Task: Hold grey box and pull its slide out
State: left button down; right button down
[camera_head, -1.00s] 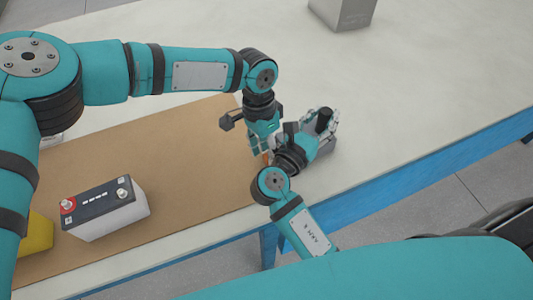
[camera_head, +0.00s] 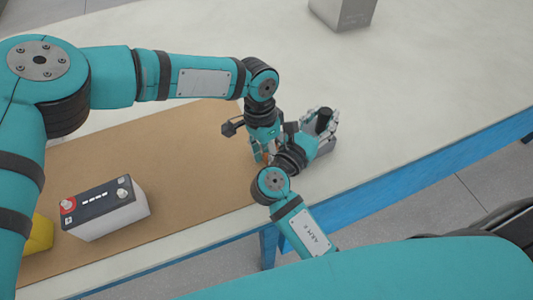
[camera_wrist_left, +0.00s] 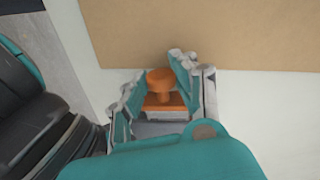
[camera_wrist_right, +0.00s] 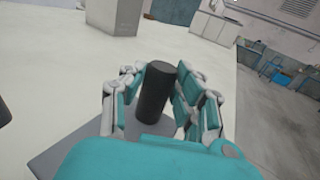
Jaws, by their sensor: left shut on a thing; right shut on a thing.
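The grey box (camera_head: 327,147) stands near the table's front edge, mostly covered by my right arm; its flat grey top shows in the right wrist view (camera_wrist_right: 55,155). My right gripper (camera_head: 325,120) is shut on the box's upright black handle (camera_wrist_right: 154,92), one finger on each side. My left gripper (camera_wrist_left: 158,80) is shut on the orange knob (camera_wrist_left: 160,83) of the slide, above an orange plate (camera_wrist_left: 165,103) with a pale grey part under it. In the head view the knob is largely hidden between the two grippers. How far out the slide is, I cannot tell.
A black and white battery (camera_head: 104,207) stands on the brown mat (camera_head: 180,180) at left, beside a partly hidden yellow thing (camera_head: 38,233). A grey block (camera_head: 343,12) stands at the far side. The pale table (camera_head: 440,70) is clear to the right.

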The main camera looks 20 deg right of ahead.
aim_at(235, 179)
pick_arm(q)
jog(key=shift+s+a, duration=0.1)
jog(key=shift+a, duration=0.15)
jog(key=a, duration=0.5)
jog(key=s+a, duration=0.1)
jog(key=a, duration=0.2)
jog(key=shift+a, duration=0.2)
jog(key=c, duration=1.3)
grip_release()
jog(key=shift+o, duration=0.2)
notch_tip(235, 179, up, 12)
jog(key=w, duration=0.1)
jog(key=shift+w+a, duration=0.25)
jog(key=shift+w, duration=0.1)
